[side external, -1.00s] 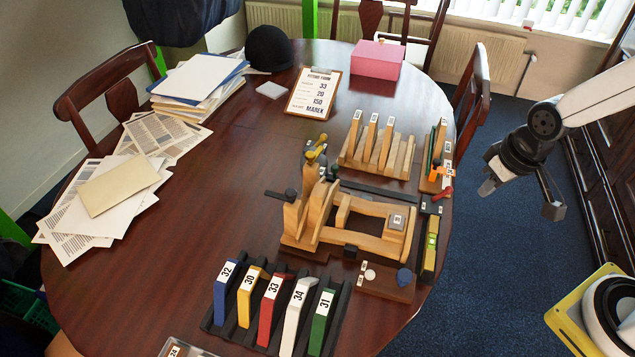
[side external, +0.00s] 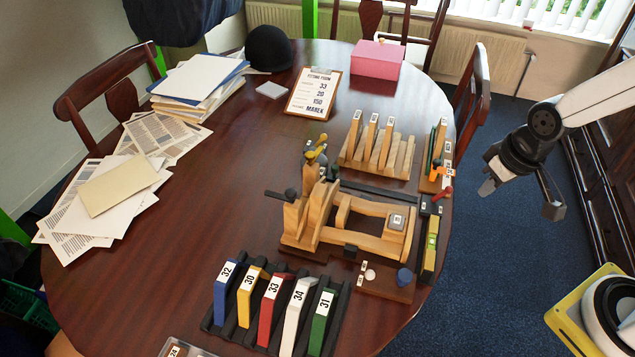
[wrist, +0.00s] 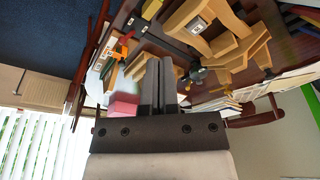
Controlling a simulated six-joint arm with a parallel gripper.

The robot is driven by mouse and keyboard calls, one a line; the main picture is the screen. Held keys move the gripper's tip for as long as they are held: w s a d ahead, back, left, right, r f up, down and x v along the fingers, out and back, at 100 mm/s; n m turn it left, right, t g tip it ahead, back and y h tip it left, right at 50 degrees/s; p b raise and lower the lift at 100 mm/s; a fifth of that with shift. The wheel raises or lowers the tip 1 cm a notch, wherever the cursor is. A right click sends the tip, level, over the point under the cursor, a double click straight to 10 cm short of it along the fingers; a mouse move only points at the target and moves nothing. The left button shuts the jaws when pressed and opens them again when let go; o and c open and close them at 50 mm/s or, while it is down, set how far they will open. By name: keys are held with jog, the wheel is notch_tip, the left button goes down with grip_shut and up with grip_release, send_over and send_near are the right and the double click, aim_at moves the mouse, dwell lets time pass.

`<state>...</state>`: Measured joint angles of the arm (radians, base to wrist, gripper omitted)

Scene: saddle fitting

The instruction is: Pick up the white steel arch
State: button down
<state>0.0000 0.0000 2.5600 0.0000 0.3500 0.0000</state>
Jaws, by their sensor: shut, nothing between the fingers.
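The white steel arch (side external: 297,312), labelled 34, stands upright in the black slotted rack (side external: 258,335) at the table's front, between the red arch (side external: 269,308) labelled 33 and the green arch (side external: 320,318) labelled 31. My gripper (side external: 487,190) is off the table's right edge, above the blue carpet, well away from the rack. In the wrist view my gripper (wrist: 158,82) shows its two dark fingers together with nothing between them. I cannot make out the white arch in the wrist view.
A wooden fitting jig (side external: 340,225) stands between the rack and several wooden pieces in a stand (side external: 378,150). The blue arch (side external: 223,293) and yellow arch (side external: 245,297) share the rack. Papers (side external: 110,195) lie at left. The table's middle left is clear.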

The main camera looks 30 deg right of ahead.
dwell(0.4)
jog(key=c, duration=0.6)
grip_release()
jog(key=shift+c, duration=0.2)
jog(key=m+g, duration=0.3)
jog(key=m, duration=0.6)
send_over(299, 295)
notch_tip(299, 295, down, 11)
jog(key=shift+a+f, duration=0.1)
jog(key=shift+f, duration=1.4)
jog(key=shift+f, duration=0.1)
